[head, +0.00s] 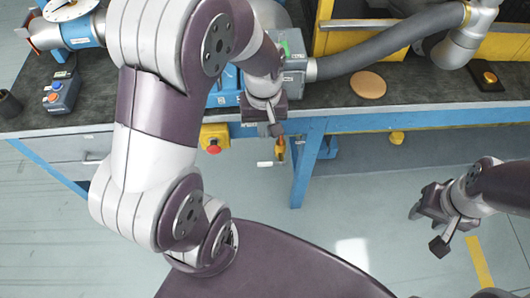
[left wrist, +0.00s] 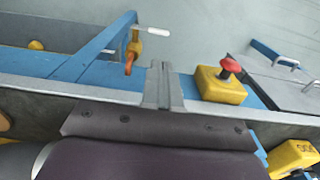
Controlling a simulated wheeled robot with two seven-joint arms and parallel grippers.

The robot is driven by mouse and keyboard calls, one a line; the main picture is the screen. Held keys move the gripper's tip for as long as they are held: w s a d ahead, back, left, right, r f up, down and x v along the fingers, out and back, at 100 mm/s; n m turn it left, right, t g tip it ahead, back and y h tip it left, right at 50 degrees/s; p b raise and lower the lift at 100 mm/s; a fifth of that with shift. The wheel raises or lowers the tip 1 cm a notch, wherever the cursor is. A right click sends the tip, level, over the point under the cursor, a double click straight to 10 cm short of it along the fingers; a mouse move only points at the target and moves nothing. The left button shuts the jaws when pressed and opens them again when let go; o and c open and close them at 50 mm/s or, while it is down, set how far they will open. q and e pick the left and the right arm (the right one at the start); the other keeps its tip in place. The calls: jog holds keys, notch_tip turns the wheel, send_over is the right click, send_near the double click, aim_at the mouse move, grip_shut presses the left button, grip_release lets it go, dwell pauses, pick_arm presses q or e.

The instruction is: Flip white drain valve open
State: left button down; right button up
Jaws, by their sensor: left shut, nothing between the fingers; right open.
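The drain valve has a yellow-orange body (head: 281,150) below the bench's front edge, with a short white handle (head: 265,163) beside its lower end. In the left wrist view the valve body (left wrist: 132,46) and the white handle (left wrist: 150,30) show at the upper left, beyond the bench edge. My left gripper (head: 276,130) is shut and empty at the bench's front edge, close to the valve. Its closed fingers (left wrist: 163,85) point out past the edge, apart from the handle. My right gripper (head: 428,228) is open and empty, over the floor at the right.
A yellow box with a red button (head: 214,139) hangs on the bench front, left of the valve. A blue bench leg (head: 308,165) stands just right of it. A tan disc (head: 368,85) and a grey hose (head: 390,48) are on the bench. The floor in front is clear.

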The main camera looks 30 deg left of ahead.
aim_at(264, 163)
pick_arm(q)
notch_tip(264, 163, down, 14)
jog(key=b, duration=0.4)
dwell(0.3)
